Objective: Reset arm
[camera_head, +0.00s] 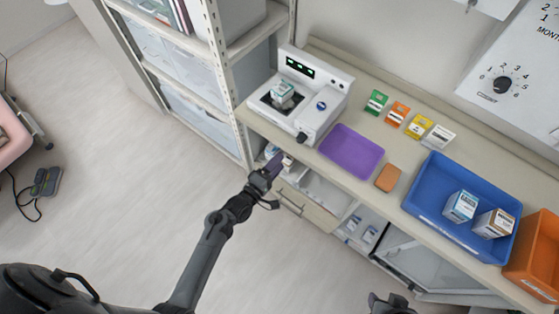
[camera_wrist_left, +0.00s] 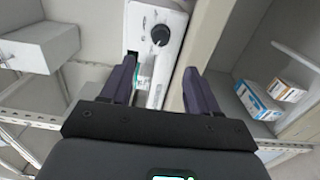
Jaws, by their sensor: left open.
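My left gripper (camera_head: 279,163) is open at the counter's front edge, below and in front of the white device. In the left wrist view its two dark fingers (camera_wrist_left: 160,85) stand apart. Nothing is clearly held between them. Beyond them is the device's white front (camera_wrist_left: 163,60) with a black knob (camera_wrist_left: 160,35). In the head view the white device (camera_head: 325,92) has a green display, and a small white and teal box (camera_head: 282,94) sits on its dark plate. A dark part of my right arm (camera_head: 390,304) shows at the bottom edge; its fingers cannot be made out.
Open shelves below hold small boxes (camera_head: 353,223).

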